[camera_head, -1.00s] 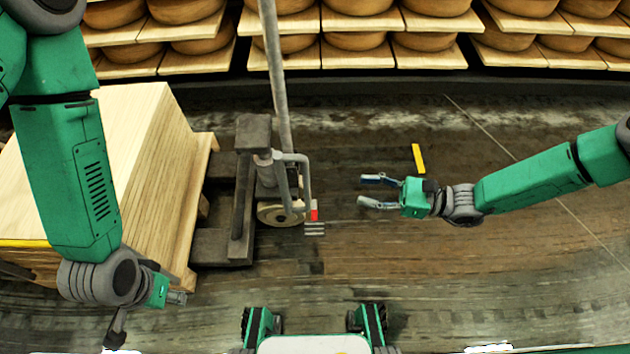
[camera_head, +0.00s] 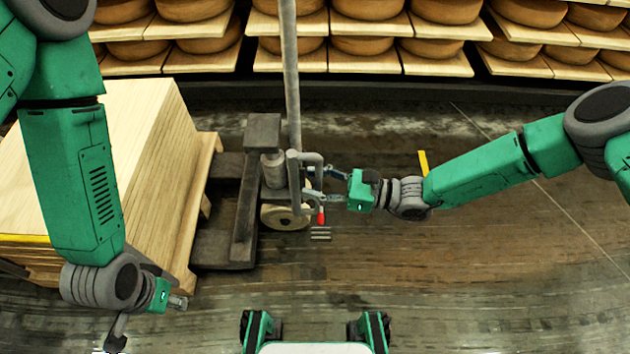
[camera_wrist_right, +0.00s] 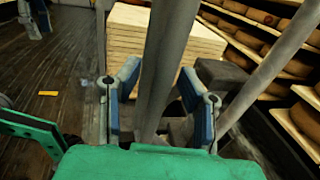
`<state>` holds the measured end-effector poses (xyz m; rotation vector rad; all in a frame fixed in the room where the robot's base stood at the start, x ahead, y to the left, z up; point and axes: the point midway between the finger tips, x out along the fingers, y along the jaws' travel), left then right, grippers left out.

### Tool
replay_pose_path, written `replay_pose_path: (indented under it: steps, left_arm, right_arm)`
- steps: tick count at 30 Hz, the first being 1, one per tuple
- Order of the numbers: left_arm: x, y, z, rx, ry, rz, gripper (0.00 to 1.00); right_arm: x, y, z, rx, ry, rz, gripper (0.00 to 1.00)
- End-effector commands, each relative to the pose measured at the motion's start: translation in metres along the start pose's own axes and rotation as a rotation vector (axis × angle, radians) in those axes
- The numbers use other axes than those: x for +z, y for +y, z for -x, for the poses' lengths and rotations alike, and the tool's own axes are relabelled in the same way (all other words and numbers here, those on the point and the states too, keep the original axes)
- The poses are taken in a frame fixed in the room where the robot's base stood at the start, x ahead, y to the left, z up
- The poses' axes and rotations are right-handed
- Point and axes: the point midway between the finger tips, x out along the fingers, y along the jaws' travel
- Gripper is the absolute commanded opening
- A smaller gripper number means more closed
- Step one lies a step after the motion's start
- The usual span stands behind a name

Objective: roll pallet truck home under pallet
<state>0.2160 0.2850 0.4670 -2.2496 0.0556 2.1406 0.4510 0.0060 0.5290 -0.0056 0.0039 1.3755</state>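The dark grey pallet truck (camera_head: 240,205) stands against the right side of the loaded pallet (camera_head: 208,180). How far its forks reach under the pallet is hidden. Its tall pole (camera_head: 292,80) rises from a wheeled base with a bent tube (camera_head: 310,156) and a red-tipped lever (camera_head: 321,216). My right gripper (camera_head: 312,184) is at the bent tube. In the right wrist view its open fingers (camera_wrist_right: 158,90) stand either side of a grey tube (camera_wrist_right: 165,65), with gaps visible. My left gripper (camera_head: 180,302) hangs low, in front of the pallet; its fingers are too small to read.
Pale boards (camera_head: 110,140) are stacked on the pallet. Shelves of cheese wheels (camera_head: 370,45) run along the back. Short pale floor lines (camera_head: 320,234) lie beside the truck wheel (camera_head: 285,217). A yellow floor strip (camera_head: 423,162) lies behind my right arm. The right floor is clear.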

Motion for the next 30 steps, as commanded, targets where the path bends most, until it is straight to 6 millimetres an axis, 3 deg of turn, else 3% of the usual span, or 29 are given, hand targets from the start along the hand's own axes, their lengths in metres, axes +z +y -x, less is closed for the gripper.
replay_pose_path:
  steps: [1, 2, 4, 5, 10, 13, 14, 16, 17, 26, 30]
  left_arm:
    - [0.0, 0.0, 0.0, 0.0, 0.0, 0.0, 0.34]
    - [0.0, 0.0, 0.0, 0.0, 0.0, 0.0, 0.34]
    - [0.0, 0.0, 0.0, 0.0, 0.0, 0.0, 0.34]
    - [0.0, 0.0, 0.0, 0.0, 0.0, 0.0, 0.34]
    - [0.0, 0.0, 0.0, 0.0, 0.0, -0.001, 0.34]
    - [0.0, 0.0, -0.001, 0.0, 0.0, -0.001, 0.34]
    - [0.0, 0.0, -0.001, 0.0, 0.0, -0.001, 0.34]
    - [0.0, 0.0, -0.001, 0.0, 0.0, -0.001, 0.34]
    - [0.0, 0.0, -0.001, 0.0, 0.0, -0.001, 0.34]
    - [0.001, 0.0, 0.0, 0.0, 0.002, 0.0, 0.34]
    - [0.002, 0.0, 0.0, 0.0, 0.002, -0.001, 0.34]
  right_arm:
    - [-0.001, 0.0, 0.001, -0.001, 0.0, 0.0, 0.34]
    - [-0.001, 0.0, 0.002, -0.001, 0.0, 0.0, 0.27]
    - [-0.001, -0.001, 0.003, -0.001, -0.001, -0.001, 0.03]
    - [-0.001, -0.001, 0.003, -0.001, -0.002, -0.001, 0.0]
    - [-0.001, -0.001, 0.003, -0.002, -0.001, -0.001, 0.0]
    - [-0.002, 0.002, -0.006, -0.001, 0.0, -0.002, 0.0]
    - [-0.002, 0.001, -0.007, -0.002, 0.001, -0.002, 0.07]
    - [-0.002, 0.001, -0.006, -0.001, 0.002, -0.001, 0.31]
    - [-0.002, 0.001, -0.006, -0.001, 0.002, -0.001, 0.34]
    - [-0.001, 0.001, -0.006, -0.001, 0.001, -0.001, 0.34]
    - [-0.002, 0.0, 0.006, -0.003, 0.002, -0.001, 0.34]
